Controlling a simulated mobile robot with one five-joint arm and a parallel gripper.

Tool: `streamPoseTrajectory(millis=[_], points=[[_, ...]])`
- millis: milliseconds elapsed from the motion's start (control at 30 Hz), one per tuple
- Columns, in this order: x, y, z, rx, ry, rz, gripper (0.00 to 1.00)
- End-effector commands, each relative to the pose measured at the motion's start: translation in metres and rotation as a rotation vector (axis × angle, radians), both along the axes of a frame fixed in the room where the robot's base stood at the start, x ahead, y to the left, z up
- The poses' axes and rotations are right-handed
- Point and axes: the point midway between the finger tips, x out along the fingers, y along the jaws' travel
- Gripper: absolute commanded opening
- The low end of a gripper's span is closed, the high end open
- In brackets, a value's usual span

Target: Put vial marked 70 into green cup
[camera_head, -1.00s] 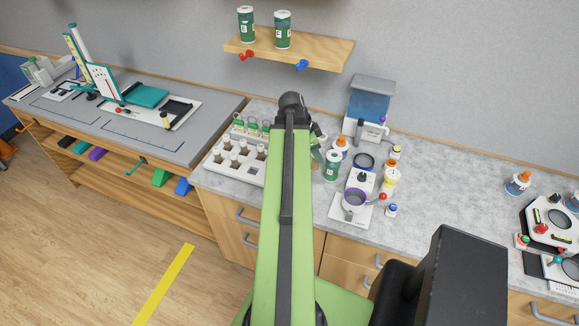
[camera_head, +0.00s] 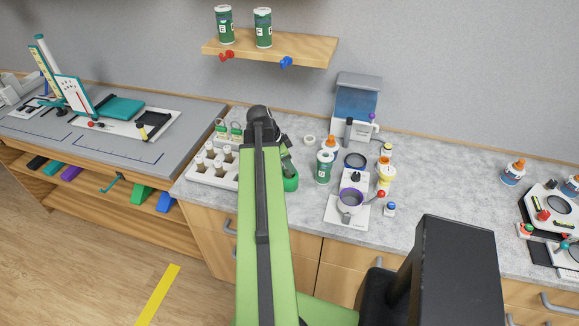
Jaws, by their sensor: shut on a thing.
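My gripper (camera_head: 286,157) is partly hidden behind my green arm. Only its dark right side shows, just above the green cup (camera_head: 291,182). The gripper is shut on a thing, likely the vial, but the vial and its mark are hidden. The green cup stands on the grey counter, with its left part behind my arm. Whether anything is inside the cup cannot be seen.
A white rack (camera_head: 213,170) with several vials stands left of my arm. A green-labelled jar (camera_head: 324,166) and a white device with a purple ring (camera_head: 350,200) stand to the right. Small bottles stand beyond. A wooden shelf (camera_head: 270,48) hangs above.

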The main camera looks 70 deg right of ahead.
Motion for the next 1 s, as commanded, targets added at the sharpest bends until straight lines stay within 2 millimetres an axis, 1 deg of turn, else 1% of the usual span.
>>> streamPoseTrajectory(millis=[200, 233, 367, 633, 767, 867, 1000], points=[[-0.002, -0.001, -0.008, 0.0, 0.0, -0.003, 0.0], [-0.002, -0.001, -0.007, 0.0, 0.0, -0.003, 0.29], [-0.002, -0.001, -0.006, 0.0, 0.0, -0.004, 0.46], [-0.003, -0.001, -0.006, 0.0, 0.0, -0.004, 0.47], [-0.003, -0.001, -0.001, 0.0, 0.0, -0.005, 0.47], [-0.002, 0.0, 0.01, 0.0, 0.0, -0.004, 0.47], [0.005, 0.005, 0.035, 0.0, 0.0, -0.004, 0.47]])
